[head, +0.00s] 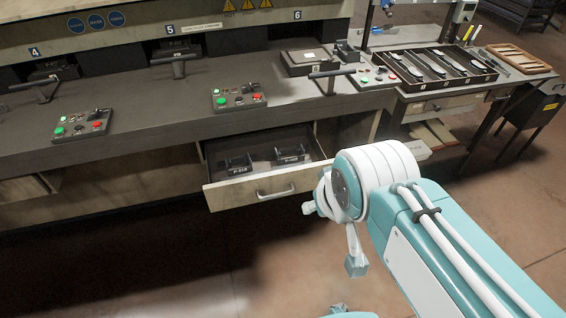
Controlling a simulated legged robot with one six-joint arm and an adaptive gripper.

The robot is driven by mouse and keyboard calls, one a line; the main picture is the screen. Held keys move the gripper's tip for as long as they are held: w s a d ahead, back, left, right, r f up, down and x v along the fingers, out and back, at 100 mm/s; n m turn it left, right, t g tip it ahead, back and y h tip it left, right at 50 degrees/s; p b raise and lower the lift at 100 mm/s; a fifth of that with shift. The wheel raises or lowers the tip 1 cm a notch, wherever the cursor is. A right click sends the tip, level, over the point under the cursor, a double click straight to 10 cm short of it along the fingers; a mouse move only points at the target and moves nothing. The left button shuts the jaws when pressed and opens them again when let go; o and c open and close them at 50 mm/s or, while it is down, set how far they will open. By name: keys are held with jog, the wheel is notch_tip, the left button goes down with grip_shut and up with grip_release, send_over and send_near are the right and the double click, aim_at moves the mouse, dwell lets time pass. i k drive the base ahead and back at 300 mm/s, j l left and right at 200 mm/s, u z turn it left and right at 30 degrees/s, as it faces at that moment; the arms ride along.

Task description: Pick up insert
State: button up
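Two black metal inserts lie in an open drawer below the bench: the left insert (238,163) and the right insert (289,154), each with a small pale label too small to read surely. The drawer (262,190) is pulled out, with a metal handle on its pale front. My gripper (333,237) is in front of the drawer's right end, nearer the camera. Its two fingers are spread apart with nothing seen between them. My wrist hides part of the gripper and the area behind it.
The long dark workbench (130,110) has button panels, lever handles and numbered stations 4, 5 and 6. A flat dark box (305,62) sits at station 6. A tray of long parts (436,66) stands on a side table at right. The floor in front (200,275) is clear.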

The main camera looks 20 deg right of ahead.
aim_at(298, 160)
jog(key=i+l+z, duration=0.25)
jog(key=i, duration=0.25)
jog(key=i+z, duration=0.3)
jog(key=i, duration=0.2)
